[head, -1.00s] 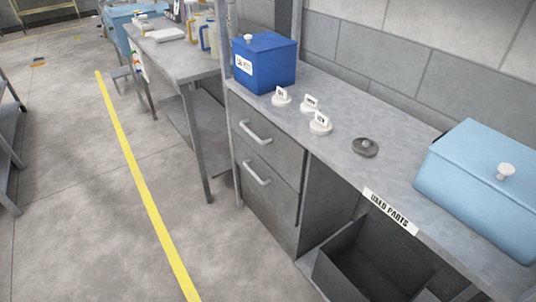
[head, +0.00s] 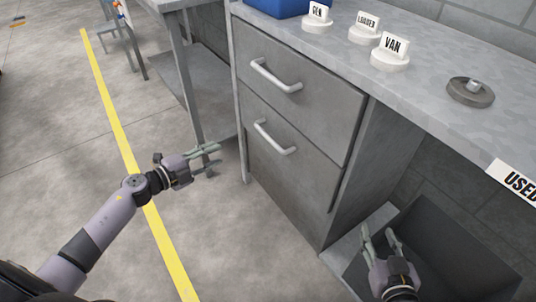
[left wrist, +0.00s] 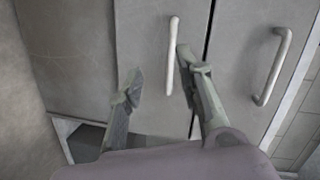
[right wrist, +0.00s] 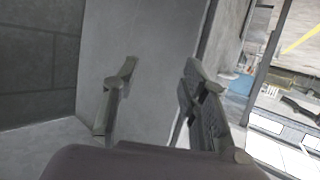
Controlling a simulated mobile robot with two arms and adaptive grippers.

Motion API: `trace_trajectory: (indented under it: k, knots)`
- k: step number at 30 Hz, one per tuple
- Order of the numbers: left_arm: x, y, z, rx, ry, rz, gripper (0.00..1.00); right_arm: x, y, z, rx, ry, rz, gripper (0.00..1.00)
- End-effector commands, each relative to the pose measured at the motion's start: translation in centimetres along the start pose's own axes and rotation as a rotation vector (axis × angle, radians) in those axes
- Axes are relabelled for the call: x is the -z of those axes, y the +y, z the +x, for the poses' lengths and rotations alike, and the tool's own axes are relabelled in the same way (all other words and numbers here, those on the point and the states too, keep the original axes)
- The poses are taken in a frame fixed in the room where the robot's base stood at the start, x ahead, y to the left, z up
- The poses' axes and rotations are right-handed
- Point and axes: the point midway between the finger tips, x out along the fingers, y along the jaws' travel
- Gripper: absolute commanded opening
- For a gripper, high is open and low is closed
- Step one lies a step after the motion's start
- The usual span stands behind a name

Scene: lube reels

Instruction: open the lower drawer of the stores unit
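The stores unit is a grey cabinet with two drawers under the bench top. The lower drawer (head: 290,165) is closed flush, with a pale bar handle (head: 273,137). The upper drawer (head: 310,85) above it is closed too, with its own handle (head: 275,76). My left gripper (head: 215,158) is open and empty, in front of the lower drawer and apart from its handle. In the left wrist view the lower handle (left wrist: 172,50) shows beyond the gap between the open fingers (left wrist: 160,65). My right gripper (head: 379,235) is open and empty near the dark bin, right of the drawers.
The dark open bin (head: 440,250) stands under the bench, right of the drawers. White labelled knobs (head: 390,55), a grey round lid (head: 470,93) and a blue box (head: 270,8) sit on the bench top (head: 425,85). The floor before the drawers is clear apart from my arm.

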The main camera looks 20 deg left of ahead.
Motion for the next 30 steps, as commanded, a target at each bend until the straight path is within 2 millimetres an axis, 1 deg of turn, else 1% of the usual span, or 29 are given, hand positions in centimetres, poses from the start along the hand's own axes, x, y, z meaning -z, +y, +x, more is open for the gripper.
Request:
trace_trajectory:
  k: [1, 3, 6, 11, 14, 17, 23, 30]
  knots:
    - [0.5, 0.1, 0.4, -0.006, 0.042, 0.075, 0.33, 0.9, -0.1, -0.4, 0.001, 0.053, 0.000, 0.40]
    - [1.6, -0.8, 0.5, -0.020, 0.086, 0.157, 0.33, 3.2, -0.1, -1.5, 0.001, 0.111, 0.000, 0.40]
    - [2.6, -1.6, 0.5, -0.036, 0.125, 0.239, 0.33, 5.5, -0.1, -2.8, 0.002, 0.167, 0.001, 0.40]
    - [3.3, -2.1, 0.8, -0.048, 0.149, 0.288, 0.33, 7.2, -0.2, -3.8, 0.003, 0.215, 0.001, 0.40]
    - [3.5, -2.2, 1.6, -0.047, 0.150, 0.290, 0.33, 8.0, -0.3, -3.9, 0.006, 0.251, 0.001, 0.40]
    - [3.7, -2.1, 3.2, -0.045, 0.150, 0.290, 0.33, 9.1, -0.4, -4.0, 0.009, 0.309, 0.002, 0.40]
    - [4.2, -1.8, 7.2, -0.044, 0.149, 0.287, 0.33, 12.0, -0.9, -4.9, 0.019, 0.485, 0.005, 0.40]
    - [4.8, -1.4, 11.4, -0.045, 0.149, 0.285, 0.33, 15.6, -1.4, -7.1, 0.033, 0.722, 0.012, 0.40]
